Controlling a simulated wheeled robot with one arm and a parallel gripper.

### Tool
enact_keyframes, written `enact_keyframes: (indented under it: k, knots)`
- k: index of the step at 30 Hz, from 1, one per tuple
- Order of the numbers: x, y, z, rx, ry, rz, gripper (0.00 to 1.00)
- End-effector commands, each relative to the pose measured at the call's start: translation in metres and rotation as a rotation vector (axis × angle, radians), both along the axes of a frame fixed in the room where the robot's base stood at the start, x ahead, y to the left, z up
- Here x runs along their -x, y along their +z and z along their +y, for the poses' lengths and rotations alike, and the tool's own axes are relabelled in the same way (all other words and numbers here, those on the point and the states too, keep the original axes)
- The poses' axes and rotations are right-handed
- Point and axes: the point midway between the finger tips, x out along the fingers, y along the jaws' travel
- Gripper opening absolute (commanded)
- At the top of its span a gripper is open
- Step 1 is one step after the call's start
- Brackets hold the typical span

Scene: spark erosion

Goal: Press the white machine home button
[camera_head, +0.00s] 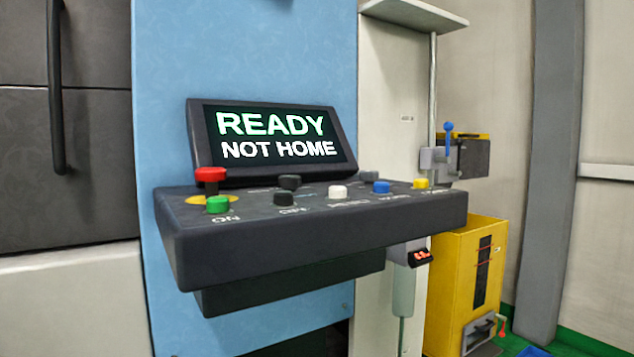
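The white button (338,191) sits on the top of the dark control console (330,240), near its middle. It stands upright, between a black button (284,199) on its left and a blue button (381,187) on its right. The label by it is too small to read. A tilted screen (275,137) behind the buttons reads "READY" and "NOT HOME". My gripper is not in view.
A red emergency button (210,178), a green button (218,204), a yellow button (420,183) and dark buttons share the console. A yellow cabinet (455,290) stands at the right. The space before the console looks clear.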

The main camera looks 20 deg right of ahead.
Motion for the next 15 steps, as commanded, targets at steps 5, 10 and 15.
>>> enact_keyframes:
  k: [5,10,15]
  knots:
    - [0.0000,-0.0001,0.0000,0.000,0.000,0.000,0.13]
    - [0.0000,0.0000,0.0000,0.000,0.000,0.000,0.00]
    - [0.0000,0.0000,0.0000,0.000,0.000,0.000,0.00]
